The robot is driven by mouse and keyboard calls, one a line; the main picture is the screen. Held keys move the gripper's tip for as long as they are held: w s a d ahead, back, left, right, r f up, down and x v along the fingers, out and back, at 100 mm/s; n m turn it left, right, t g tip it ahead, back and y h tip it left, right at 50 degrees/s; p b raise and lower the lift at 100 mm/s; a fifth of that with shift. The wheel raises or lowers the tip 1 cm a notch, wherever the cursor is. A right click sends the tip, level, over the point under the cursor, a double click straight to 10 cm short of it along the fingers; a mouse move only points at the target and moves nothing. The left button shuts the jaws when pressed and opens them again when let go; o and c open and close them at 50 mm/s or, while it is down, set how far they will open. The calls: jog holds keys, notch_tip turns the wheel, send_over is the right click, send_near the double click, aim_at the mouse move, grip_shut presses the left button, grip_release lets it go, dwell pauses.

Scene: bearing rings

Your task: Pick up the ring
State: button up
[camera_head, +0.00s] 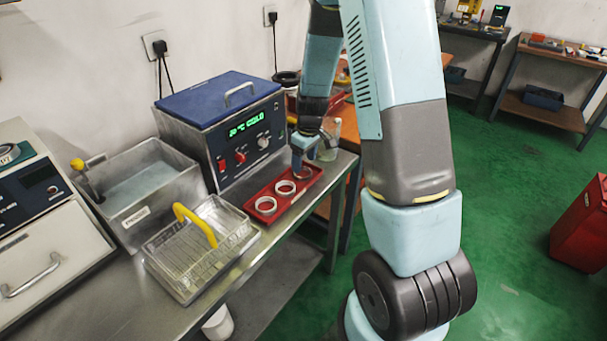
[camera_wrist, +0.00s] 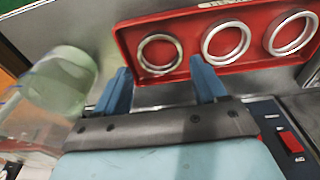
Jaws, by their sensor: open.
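Three metal rings lie in a row in a shallow red tray (camera_wrist: 190,76). In the wrist view, the left ring (camera_wrist: 179,56) is just beyond my fingertips, with the middle ring (camera_wrist: 244,42) and the right ring (camera_wrist: 309,32) farther along. My gripper (camera_wrist: 161,66) is open and empty, its two blue fingers spread about the left ring's width; the exact height gap is unclear. In the head view, my gripper (camera_head: 303,153) is over the far right end of the tray (camera_head: 287,206), largely covering the ring there. The other two rings (camera_head: 276,187) show clearly.
A clear beaker (camera_wrist: 58,82) stands close to the left of my gripper in the wrist view. A blue-lidded heated bath (camera_head: 238,138) stands behind the tray. A wire basket with a yellow handle (camera_head: 196,224) and a steel tank (camera_head: 150,190) are to its left.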

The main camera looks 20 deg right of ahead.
aim_at(303, 172)
jog(key=shift+w+a+f, duration=0.1)
jog(key=shift+f, duration=0.95)
jog(key=shift+w+f, duration=0.1)
jog(key=shift+f, duration=0.9)
jog(key=shift+c, duration=0.3)
jog(key=c, duration=0.6)
